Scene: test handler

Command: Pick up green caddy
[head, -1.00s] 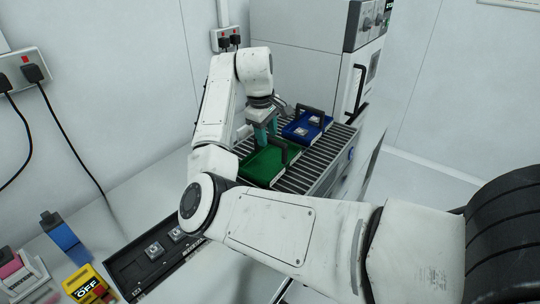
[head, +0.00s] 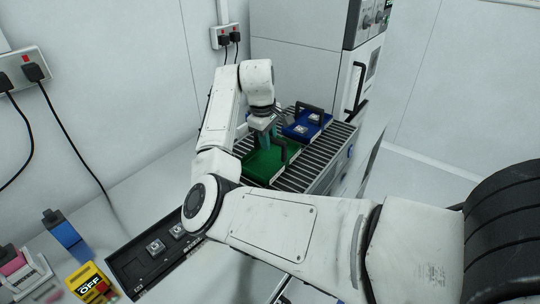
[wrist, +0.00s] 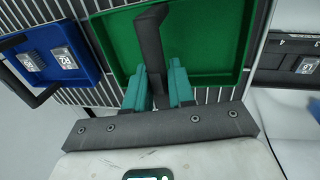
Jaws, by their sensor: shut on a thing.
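The green caddy (head: 258,166) is a shallow tray with a dark upright handle, sitting on the roller conveyor. In the wrist view the green caddy (wrist: 215,50) fills the upper middle and its visible floor is empty. My gripper (head: 267,146) is over the caddy, fingers pointing down. In the wrist view the teal fingers of my gripper (wrist: 160,68) are on either side of the dark handle (wrist: 151,38), shut on it. The fingertips are partly hidden behind the handle and finger bodies.
A blue caddy (head: 299,131) with chips inside stands on the conveyor (head: 322,158) just behind the green one. A black tray (head: 128,263) with chips lies at the front left. A white machine (head: 300,65) stands at the back.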

